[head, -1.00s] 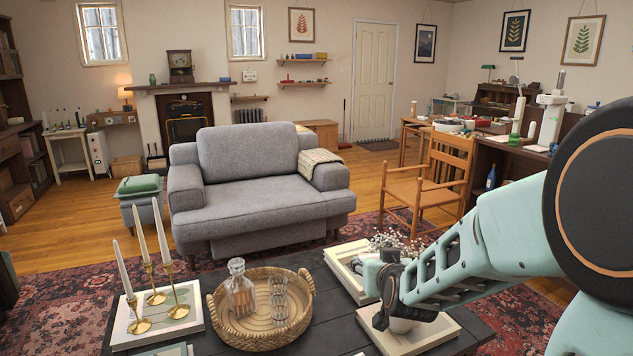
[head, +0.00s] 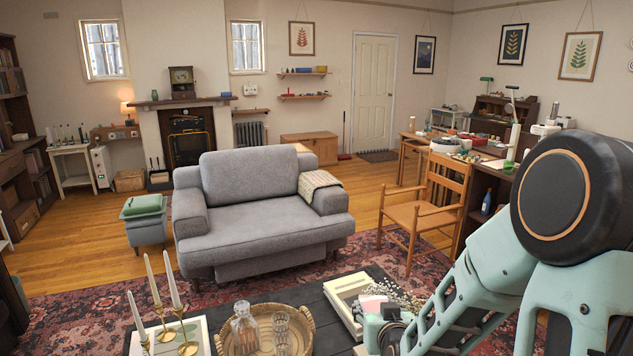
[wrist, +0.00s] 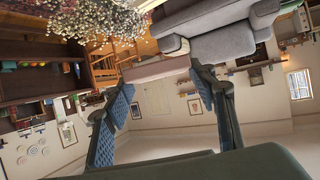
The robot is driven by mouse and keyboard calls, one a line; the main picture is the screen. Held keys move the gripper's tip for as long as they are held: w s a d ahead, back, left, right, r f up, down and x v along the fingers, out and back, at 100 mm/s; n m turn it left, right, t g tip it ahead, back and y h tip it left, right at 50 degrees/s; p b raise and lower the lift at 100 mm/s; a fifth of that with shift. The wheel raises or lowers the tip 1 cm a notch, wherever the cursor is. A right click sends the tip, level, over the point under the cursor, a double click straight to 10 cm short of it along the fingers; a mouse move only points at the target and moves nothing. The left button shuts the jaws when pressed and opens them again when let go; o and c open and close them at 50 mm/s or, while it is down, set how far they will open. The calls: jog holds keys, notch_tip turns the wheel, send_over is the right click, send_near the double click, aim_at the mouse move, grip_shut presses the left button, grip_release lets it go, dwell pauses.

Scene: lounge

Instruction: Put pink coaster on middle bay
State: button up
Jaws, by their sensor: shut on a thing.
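My gripper (head: 384,332) is low at the right of the head view, above the dark coffee table. It is shut on the pink coaster (head: 371,303), which shows as a small pale pink patch just above the fingers. In the wrist view, the coaster (wrist: 158,69) is a flat pinkish band across the two fingertips. Its far side and exact grip are hard to make out. I cannot tell which place is the middle bay; several shelves and compartments are in view.
The coffee table (head: 300,294) carries a cream tray (head: 343,293) beside white flowers (head: 396,293), a wicker tray (head: 320,322) with a decanter, and candlesticks. Beyond are a grey sofa (head: 262,222), a wooden chair (head: 412,213) and a cluttered desk.

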jog(key=s+r+p, duration=0.1)
jog(key=p, duration=0.1)
jog(key=s+r+p, duration=0.1)
jog(key=r+p, duration=0.2)
jog(key=p, duration=0.2)
jog(key=shift+s+a+r, duration=0.2)
jog(key=shift+s+r, duration=0.2)
jog(key=shift+a, duration=0.1)
jog(key=shift+d, duration=0.25)
